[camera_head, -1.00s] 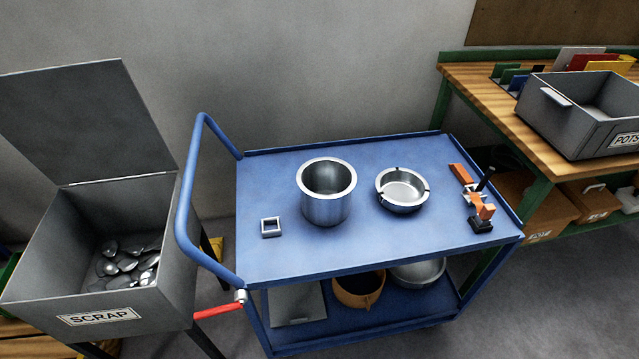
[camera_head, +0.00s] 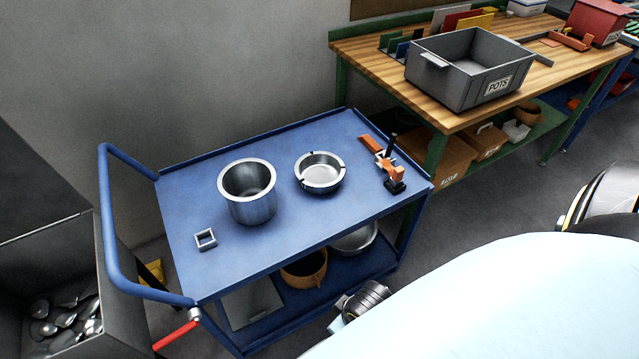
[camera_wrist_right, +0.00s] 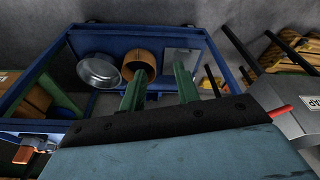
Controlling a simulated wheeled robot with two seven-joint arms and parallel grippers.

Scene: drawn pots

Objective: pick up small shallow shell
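The small shallow shell (camera_head: 320,172) is a round metal dish with small notches in its rim. It stands upright on the blue cart's top (camera_head: 290,225), right of a taller metal pot shell (camera_head: 248,191). My right gripper (camera_wrist_right: 160,88) shows two green fingers spread apart with nothing between them in the right wrist view. That view looks past the fingers to the cart's lower shelf; I cannot make out the small shallow shell there. In the head view no gripper fingers show, only a pale arm part of mine at the lower right. My left gripper is not in view.
An orange clamp (camera_head: 392,178) stands right of the shell; a small square metal frame (camera_head: 206,239) lies left. Below are a brown pot (camera_head: 305,270) and a wide metal bowl (camera_wrist_right: 98,70). A grey POTS crate (camera_head: 468,70) sits on the wooden bench. A scrap bin (camera_head: 120,320) stands left.

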